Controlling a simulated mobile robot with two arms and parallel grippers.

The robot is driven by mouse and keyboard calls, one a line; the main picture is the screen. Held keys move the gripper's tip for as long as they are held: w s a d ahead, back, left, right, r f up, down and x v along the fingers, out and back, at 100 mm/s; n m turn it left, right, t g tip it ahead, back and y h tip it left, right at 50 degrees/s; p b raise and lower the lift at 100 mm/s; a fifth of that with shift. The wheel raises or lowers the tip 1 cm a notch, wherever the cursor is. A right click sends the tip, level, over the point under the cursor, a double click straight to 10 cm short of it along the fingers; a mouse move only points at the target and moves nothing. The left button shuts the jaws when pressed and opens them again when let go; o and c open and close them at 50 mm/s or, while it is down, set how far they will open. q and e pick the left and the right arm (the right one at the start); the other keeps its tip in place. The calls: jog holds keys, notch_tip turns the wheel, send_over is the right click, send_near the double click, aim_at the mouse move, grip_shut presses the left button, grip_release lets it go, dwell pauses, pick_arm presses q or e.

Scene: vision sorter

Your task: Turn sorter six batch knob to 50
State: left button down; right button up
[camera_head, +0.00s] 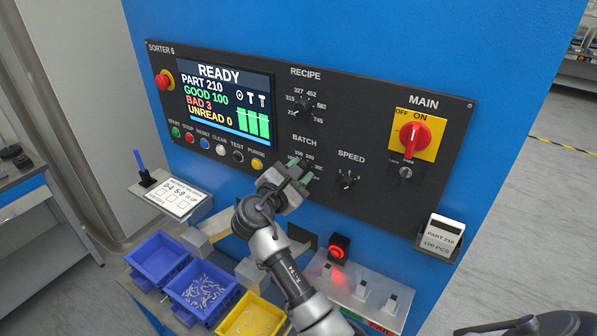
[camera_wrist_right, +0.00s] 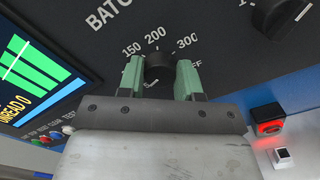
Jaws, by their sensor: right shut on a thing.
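The sorter's black panel (camera_head: 250,100) is marked SORTER 6. Its BATCH knob (camera_wrist_right: 158,68) is a round black knob, seen between my fingers in the wrist view and mostly hidden by the gripper in the head view. My right gripper (camera_head: 298,171) is shut on the BATCH knob, with one green finger pad on each side; the fingers (camera_wrist_right: 160,80) show close up in the wrist view. My left gripper is not in view.
The screen (camera_head: 222,97) reads READY. A RECIPE knob (camera_head: 304,107) sits above, a SPEED knob (camera_head: 347,181) to the right, and a red MAIN switch (camera_head: 414,135) farther right. Blue bins (camera_head: 160,262) and a yellow bin (camera_head: 250,318) stand below. A red-lit button (camera_head: 337,252) is below the panel.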

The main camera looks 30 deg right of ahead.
jog(key=shift+a+f+n, duration=0.1)
jog(key=shift+f+n, duration=0.1)
jog(key=shift+n, duration=1.5)
jog(key=o, duration=0.9)
jog(key=shift+r, duration=0.1)
